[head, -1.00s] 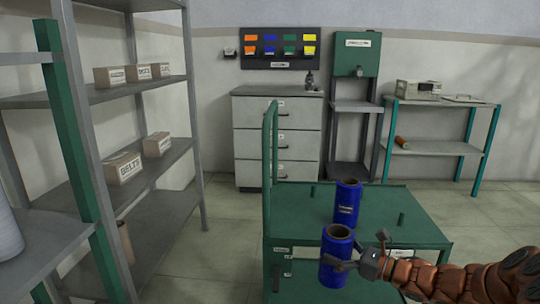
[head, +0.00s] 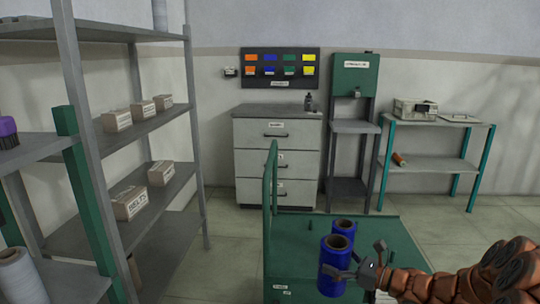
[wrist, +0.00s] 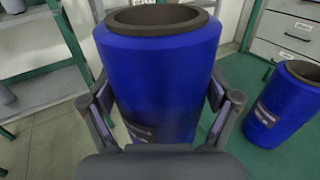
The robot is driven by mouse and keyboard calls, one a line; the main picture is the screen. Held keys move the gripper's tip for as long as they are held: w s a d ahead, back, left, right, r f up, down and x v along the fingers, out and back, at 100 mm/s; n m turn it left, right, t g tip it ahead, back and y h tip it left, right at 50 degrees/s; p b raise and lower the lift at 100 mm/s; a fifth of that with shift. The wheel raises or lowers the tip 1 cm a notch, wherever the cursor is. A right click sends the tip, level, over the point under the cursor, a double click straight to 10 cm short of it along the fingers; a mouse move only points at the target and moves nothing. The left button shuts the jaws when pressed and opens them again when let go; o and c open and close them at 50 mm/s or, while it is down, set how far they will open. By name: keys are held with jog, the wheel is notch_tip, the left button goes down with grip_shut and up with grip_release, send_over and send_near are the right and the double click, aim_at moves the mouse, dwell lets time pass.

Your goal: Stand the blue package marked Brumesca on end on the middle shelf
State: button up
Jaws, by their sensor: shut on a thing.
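My gripper (head: 338,270) is shut on a blue roll-shaped package (head: 335,257) with a brown core, held upright. In the wrist view, the fingers (wrist: 162,112) clasp both sides of this package (wrist: 155,75). It has a dark label low on its front, partly hidden and unreadable here. A second blue package (head: 343,227) stands upright just behind it in the head view; in the wrist view it (wrist: 284,108) is to the right on the green cart. Its label is also unreadable. The grey shelf rack at left has a middle shelf (head: 92,141) with several boxes.
The green cart (head: 385,232) has an upright handle (head: 270,190). The rack's lower shelf (head: 170,195) holds boxes too. A nearer shelf at left holds a pale roll (head: 18,275) and a purple-topped item (head: 8,132). Drawers (head: 277,160) stand behind.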

notch_tip(320, 180, up, 13)
jog(key=p, duration=1.5)
jog(key=shift+f, duration=0.15)
